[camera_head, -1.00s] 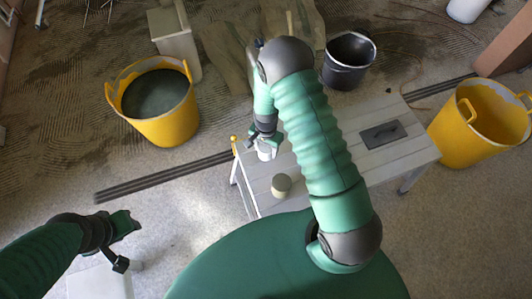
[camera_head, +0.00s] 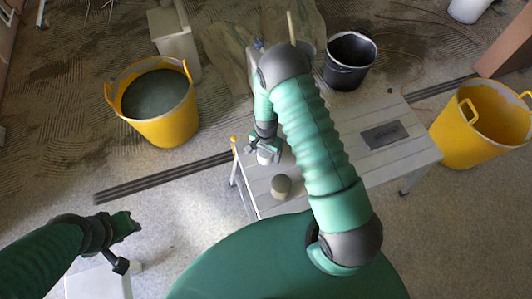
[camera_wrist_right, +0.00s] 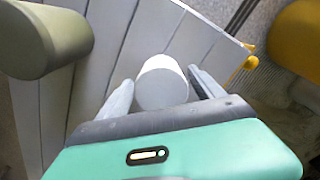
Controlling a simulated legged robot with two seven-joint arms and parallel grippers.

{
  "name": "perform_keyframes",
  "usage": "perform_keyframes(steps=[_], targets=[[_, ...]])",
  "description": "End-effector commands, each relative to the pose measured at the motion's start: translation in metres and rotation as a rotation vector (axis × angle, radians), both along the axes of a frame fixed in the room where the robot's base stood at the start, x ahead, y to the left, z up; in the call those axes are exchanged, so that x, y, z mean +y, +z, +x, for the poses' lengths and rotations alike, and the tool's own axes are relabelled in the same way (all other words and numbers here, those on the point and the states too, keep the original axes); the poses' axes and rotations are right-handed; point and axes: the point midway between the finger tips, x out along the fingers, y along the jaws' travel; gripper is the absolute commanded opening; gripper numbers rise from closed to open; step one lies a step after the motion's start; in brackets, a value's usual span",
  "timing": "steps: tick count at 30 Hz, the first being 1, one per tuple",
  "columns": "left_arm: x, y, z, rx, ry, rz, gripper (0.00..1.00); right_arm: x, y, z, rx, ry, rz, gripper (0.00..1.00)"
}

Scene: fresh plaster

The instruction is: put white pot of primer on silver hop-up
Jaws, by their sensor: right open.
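The silver hop-up (camera_head: 350,180) is a low slatted bench under my right arm. The white pot of primer (camera_head: 264,158) is over its left end, close to the edge. My right gripper (camera_head: 265,152) is open around the pot. In the right wrist view the white pot (camera_wrist_right: 161,83) sits between the two spread fingers of the right gripper (camera_wrist_right: 162,92), with a gap visible at the right finger. The pot's lower part is partly hidden. My left gripper (camera_head: 125,243) is open and empty at the lower left, away from the hop-up.
A beige-grey pot (camera_head: 281,186) stands on the hop-up near the white pot, also at left in the wrist view (camera_wrist_right: 45,40). A trowel (camera_head: 385,135) lies on the right part. Yellow tubs (camera_head: 165,130) stand left and right (camera_head: 470,145); a black bucket (camera_head: 345,75) stands behind.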

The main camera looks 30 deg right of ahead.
Motion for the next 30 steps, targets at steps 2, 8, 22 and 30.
perform_keyframes(steps=[2,8,22,30], targets=[[0.0,0.003,0.0,0.0,0.0,0.0,0.36,0.0,0.008,0.001,-0.001,0.0,0.0,0.77],[0.0,0.016,0.0,0.0,0.0,0.0,0.36,0.0,0.054,0.001,-0.004,0.0,-0.001,0.77],[0.0,0.029,0.0,0.0,0.0,0.0,0.36,0.01,0.147,-0.002,-0.029,0.103,-0.001,0.77],[0.0,0.029,0.0,0.0,0.0,0.0,0.36,0.065,0.261,-0.062,-0.173,0.823,-0.07,0.77]])
